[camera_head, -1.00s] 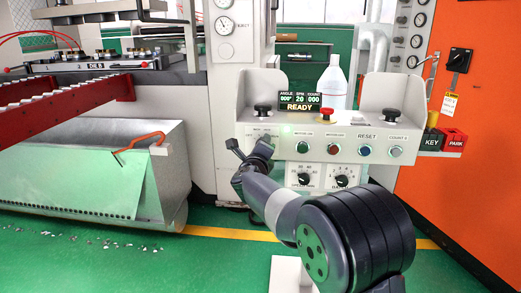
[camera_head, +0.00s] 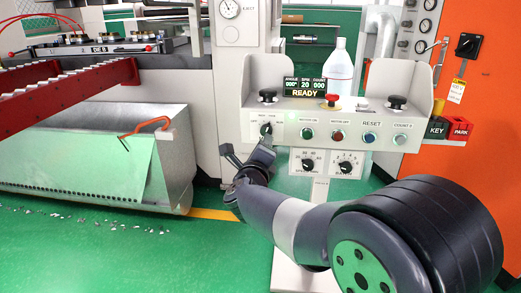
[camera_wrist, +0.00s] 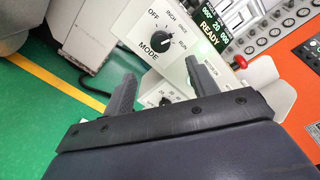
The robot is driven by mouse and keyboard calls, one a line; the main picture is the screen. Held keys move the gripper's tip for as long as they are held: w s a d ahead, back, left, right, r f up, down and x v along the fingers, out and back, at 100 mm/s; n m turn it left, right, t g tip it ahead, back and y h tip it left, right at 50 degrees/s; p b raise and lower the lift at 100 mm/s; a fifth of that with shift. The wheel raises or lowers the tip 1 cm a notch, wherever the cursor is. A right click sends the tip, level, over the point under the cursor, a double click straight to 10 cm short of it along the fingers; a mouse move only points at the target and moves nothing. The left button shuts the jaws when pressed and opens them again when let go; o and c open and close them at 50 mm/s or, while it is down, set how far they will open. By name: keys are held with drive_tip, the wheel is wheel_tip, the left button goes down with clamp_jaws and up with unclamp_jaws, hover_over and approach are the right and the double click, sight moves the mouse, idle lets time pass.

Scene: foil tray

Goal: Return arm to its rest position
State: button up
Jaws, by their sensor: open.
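My gripper (camera_head: 247,152) is open and empty in front of the lower left of the grey control panel (camera_head: 290,138). Its two fingers show apart in the wrist view (camera_wrist: 161,78), with nothing between them. The black MODE knob (camera_wrist: 157,43) lies beyond the fingertips, apart from them, with labels OFF, INCH and RUN around it. The knob also shows at the panel's left in the head view (camera_head: 266,129). My arm reaches in from the lower right, bent low before the panel. The display (camera_head: 305,88) reads READY.
The panel carries several buttons, a red mushroom button (camera_head: 332,98) and a white bottle (camera_head: 339,70) behind. KEY and PARK blocks (camera_head: 455,128) sit at its right, near an orange cabinet (camera_head: 487,100). A metal bin (camera_head: 178,165) stands left.

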sight(266, 132)
idle(0.4)
drive_tip(key=w, duration=0.3)
drive_tip(key=w+b, duration=0.1)
drive_tip(key=w, duration=0.6)
drive_tip(key=shift+w+d+f+b, duration=0.2)
drive_tip(key=shift+w+d+b, duration=0.05)
drive_tip(key=shift+w+b, duration=0.1)
drive_tip(key=shift+s, duration=0.15)
